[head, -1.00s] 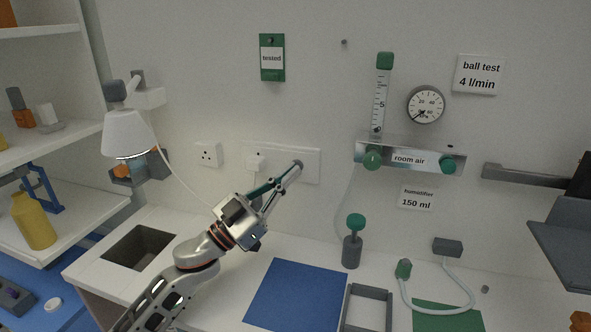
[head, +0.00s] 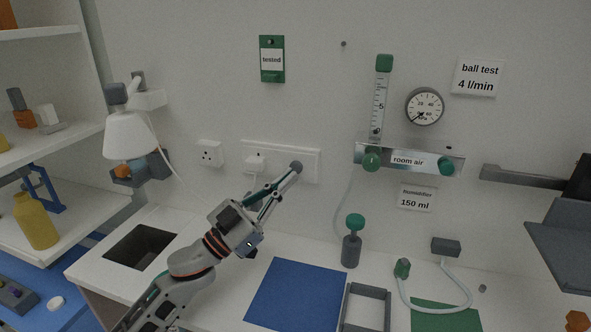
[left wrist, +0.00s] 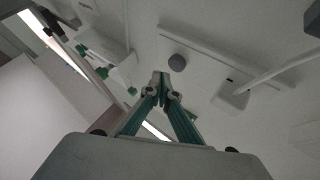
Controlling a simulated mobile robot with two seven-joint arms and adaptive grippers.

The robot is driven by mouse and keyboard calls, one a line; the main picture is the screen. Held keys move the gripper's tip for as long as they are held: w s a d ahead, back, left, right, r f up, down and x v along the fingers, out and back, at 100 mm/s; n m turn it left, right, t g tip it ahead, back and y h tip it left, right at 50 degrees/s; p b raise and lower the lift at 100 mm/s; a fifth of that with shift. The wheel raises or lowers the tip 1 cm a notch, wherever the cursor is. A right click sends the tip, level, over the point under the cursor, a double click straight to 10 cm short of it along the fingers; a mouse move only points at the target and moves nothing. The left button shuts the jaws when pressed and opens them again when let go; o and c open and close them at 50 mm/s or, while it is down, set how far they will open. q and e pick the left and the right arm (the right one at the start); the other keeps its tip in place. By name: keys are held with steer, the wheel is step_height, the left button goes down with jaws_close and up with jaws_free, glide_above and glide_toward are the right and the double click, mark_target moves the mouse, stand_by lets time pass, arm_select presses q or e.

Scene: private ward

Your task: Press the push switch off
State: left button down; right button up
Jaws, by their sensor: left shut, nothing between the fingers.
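The push switch is a round grey button (head: 297,166) on the right part of a long white wall plate (head: 311,176). In the left wrist view the button (left wrist: 177,62) shows just beyond my fingertips. My left gripper (head: 287,177) is shut and empty, its fingers pointing up and right at the button; it also shows in the left wrist view (left wrist: 160,84). In that view a small gap seems to lie between fingertips and button. The wall lamp (head: 130,135) at the left looks unlit. My right gripper is not in view.
A plug (head: 255,162) with a white cable sits in the same plate, left of the button. Another socket (head: 210,153) is further left.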

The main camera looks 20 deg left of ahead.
arm_select(q)
steer(key=s+p, duration=0.2)
steer(key=s, duration=0.3)
steer(key=shift+s+a, duration=0.1)
steer(key=shift+s, duration=0.25)
